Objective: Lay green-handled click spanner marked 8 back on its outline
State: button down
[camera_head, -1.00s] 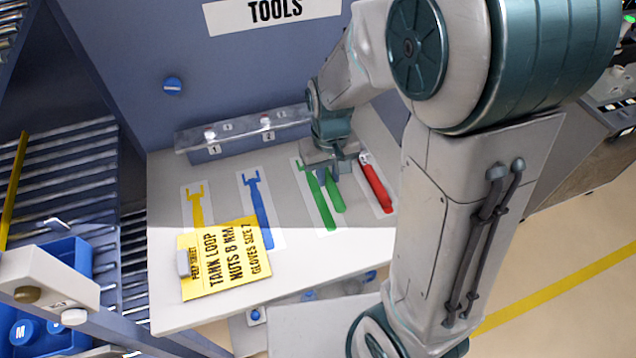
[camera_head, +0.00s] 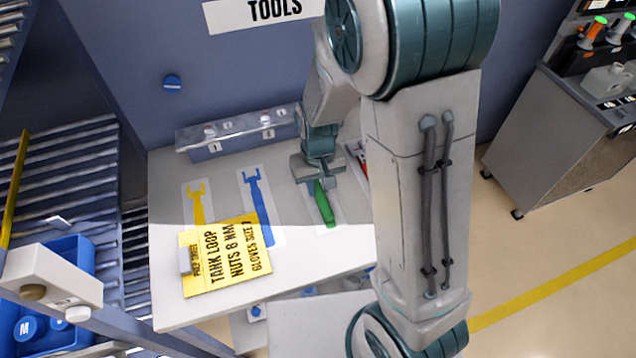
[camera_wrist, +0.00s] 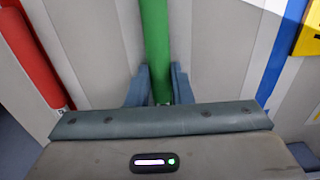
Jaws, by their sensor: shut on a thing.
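The green-handled spanner (camera_head: 325,206) lies along the green outline's pale card on the tool board, and its handle covers the outline's lower part. My gripper (camera_head: 318,183) is shut on this spanner from above and hides its head end. The wrist view shows the green handle (camera_wrist: 155,40) between the two blue-grey fingers (camera_wrist: 157,88), running lengthwise away from them. No separate green outline shows beside it. I cannot tell whether the spanner touches the board or hangs slightly above it. The mark 8 is not visible.
A red spanner (camera_head: 362,158) lies to the right, partly behind my arm; its handle also shows in the wrist view (camera_wrist: 32,55). Blue (camera_head: 262,210) and yellow (camera_head: 196,205) outlines lie to the left. A yellow note (camera_head: 226,256) covers the board's lower left. A numbered rack (camera_head: 238,132) stands behind.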

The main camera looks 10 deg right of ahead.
aim_at(319, 188)
jog(key=c, duration=1.3)
grip_release()
jog(key=shift+f, duration=0.1)
notch_tip(319, 188, up, 12)
jog(key=r, duration=0.1)
jog(key=s+d+r+m+t, duration=0.2)
jog(key=s+d+r, duration=0.3)
jog(key=s+d, duration=0.3)
jog(key=shift+s+d+r+t, duration=0.35)
jog(key=shift+s+t, duration=0.35)
jog(key=shift+s, duration=1.4)
